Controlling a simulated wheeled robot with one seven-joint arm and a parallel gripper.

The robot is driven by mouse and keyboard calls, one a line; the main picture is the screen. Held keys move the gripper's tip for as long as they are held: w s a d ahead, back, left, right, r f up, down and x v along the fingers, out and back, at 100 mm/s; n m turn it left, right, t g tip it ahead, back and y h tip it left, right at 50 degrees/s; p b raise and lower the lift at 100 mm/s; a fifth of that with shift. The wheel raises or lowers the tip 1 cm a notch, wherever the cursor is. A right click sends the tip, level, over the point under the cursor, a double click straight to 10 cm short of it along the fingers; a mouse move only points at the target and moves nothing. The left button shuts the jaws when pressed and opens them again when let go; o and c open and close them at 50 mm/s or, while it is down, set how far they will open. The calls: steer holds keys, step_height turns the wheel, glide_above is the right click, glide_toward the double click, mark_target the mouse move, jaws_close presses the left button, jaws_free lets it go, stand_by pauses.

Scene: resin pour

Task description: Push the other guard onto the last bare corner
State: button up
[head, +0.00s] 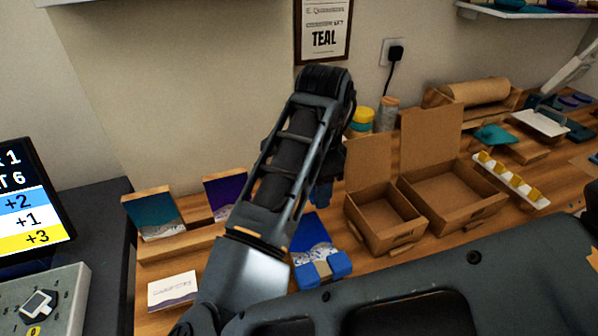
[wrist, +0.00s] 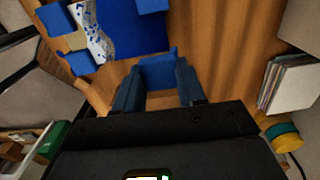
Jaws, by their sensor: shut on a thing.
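A blue panel with a white wave pattern (head: 312,229) lies on the wooden bench in the head view. It also shows at the top of the wrist view (wrist: 134,36). Blue corner guards (wrist: 78,63) sit on three of its corners; one corner near my gripper looks bare. My gripper (wrist: 157,92) is shut on another blue guard (wrist: 159,70), held between its fingers close to that bare corner. I cannot tell whether the held guard touches the panel. In the head view, my arm hides most of the gripper.
Two open cardboard boxes (head: 384,214) stand right of the panel. Teal (head: 158,224) and purple (head: 226,190) panels stand at the left, with a white card (head: 172,290) in front. Yellow-lidded jars (head: 361,120) stand behind. Bare wood shows beside the panel.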

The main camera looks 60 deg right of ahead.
mark_target(313, 215)
steer(key=shift+w+d+f, duration=0.1)
steer(key=shift+w, duration=0.2)
steer(key=shift+f+b, duration=1.55)
steer(key=shift+f, duration=0.3)
steer(key=shift+f, duration=0.15)
steer(key=shift+f+b, duration=0.3)
steer(key=shift+b, duration=0.1)
steer(key=shift+f, duration=0.35)
steer(key=shift+f+b, duration=0.35)
steer(key=shift+b, duration=0.1)
